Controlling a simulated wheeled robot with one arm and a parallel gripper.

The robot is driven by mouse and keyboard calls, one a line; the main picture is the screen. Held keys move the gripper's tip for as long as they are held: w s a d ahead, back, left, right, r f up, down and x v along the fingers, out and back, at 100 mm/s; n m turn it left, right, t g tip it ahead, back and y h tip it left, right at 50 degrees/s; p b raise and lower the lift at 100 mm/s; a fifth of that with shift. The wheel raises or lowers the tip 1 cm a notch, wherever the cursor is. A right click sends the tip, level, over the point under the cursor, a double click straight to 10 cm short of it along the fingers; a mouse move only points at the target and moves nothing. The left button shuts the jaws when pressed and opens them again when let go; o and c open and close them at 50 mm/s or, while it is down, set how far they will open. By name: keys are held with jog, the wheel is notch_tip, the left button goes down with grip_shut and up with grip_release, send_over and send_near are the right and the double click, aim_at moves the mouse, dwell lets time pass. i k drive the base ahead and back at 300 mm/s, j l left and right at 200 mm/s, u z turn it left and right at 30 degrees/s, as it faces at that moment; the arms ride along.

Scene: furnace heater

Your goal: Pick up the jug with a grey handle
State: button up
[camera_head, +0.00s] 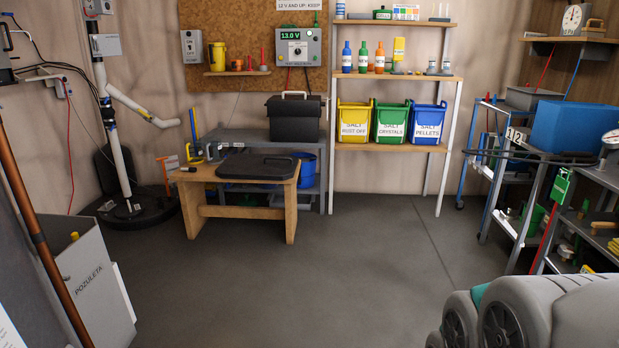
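I cannot clearly make out a jug with a grey handle in the head view. A small yellow jug-like container (217,57) stands upright at the left end of the small wall shelf (237,73). It is too small to tell the colour of any handle. My gripper is not in view. Rounded grey parts at the lower right appear to be my own arm, but I am not sure.
A low wooden bench (246,213) stands before a grey table (262,134) with a black box (293,118). A white rack (455,120) holds bottles and salt bins (426,122). Metal shelving (503,218) stands right, a grey cabinet (88,285) left. The middle floor is clear.

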aim_at(213, 144)
jog(key=i+u, duration=0.2)
jog(key=i, duration=0.35)
jog(key=i+u, duration=0.2)
jog(key=i, duration=0.3)
jog(key=i+l+u, duration=0.2)
jog(key=i, duration=0.35)
jog(key=i+l+u, duration=0.25)
jog(key=i, duration=0.25)
jog(key=i+j+u, duration=0.4)
jog(key=i, duration=0.6)
jog(key=i+u, duration=0.4)
jog(key=i, duration=0.6)
jog(key=i+j, duration=0.25)
jog(key=i, duration=0.15)
